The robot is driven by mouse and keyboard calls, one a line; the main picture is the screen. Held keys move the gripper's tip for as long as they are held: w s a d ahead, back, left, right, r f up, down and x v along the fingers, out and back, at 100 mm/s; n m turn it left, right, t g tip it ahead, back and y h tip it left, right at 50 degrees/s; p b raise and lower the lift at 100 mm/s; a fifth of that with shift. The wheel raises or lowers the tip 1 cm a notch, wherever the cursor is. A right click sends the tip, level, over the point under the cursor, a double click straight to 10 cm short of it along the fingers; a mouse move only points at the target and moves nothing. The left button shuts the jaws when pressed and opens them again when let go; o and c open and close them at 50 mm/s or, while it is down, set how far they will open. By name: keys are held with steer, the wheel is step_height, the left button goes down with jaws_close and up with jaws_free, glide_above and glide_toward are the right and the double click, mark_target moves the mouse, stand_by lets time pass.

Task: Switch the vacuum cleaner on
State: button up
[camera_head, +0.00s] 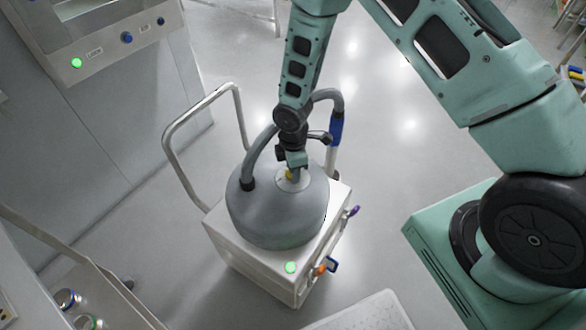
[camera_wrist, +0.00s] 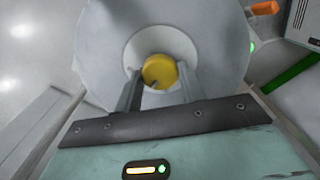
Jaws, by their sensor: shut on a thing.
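The vacuum cleaner (camera_head: 277,213) has a grey domed top on a white box-shaped body with a bent metal handle. A yellow knob sits on a pale round plate on top of the dome, and it shows in the wrist view (camera_wrist: 159,70). My gripper (camera_head: 293,172) reaches down onto the dome from above, and its two fingers stand on either side of the yellow knob, shut on it. A green lamp (camera_head: 290,267) glows on the front edge of the body. Most of the knob is hidden by my gripper in the head view.
A grey hose with a blue section (camera_head: 336,130) arches beside my gripper. A control panel (camera_head: 110,42) with a green lamp is at the upper left. A trolley (camera_head: 93,277) holding round items stands at the lower left. Open floor lies behind the vacuum cleaner.

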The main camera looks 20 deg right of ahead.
steer(key=m, duration=0.4)
steer(key=shift+m, duration=0.4)
steer(key=shift+m+b, duration=0.4)
steer(key=shift+m, duration=2.1)
steer(key=o, duration=1)
steer(key=shift+c, duration=0.2)
step_height(320, 180, up, 18)
steer(key=shift+f, duration=0.25)
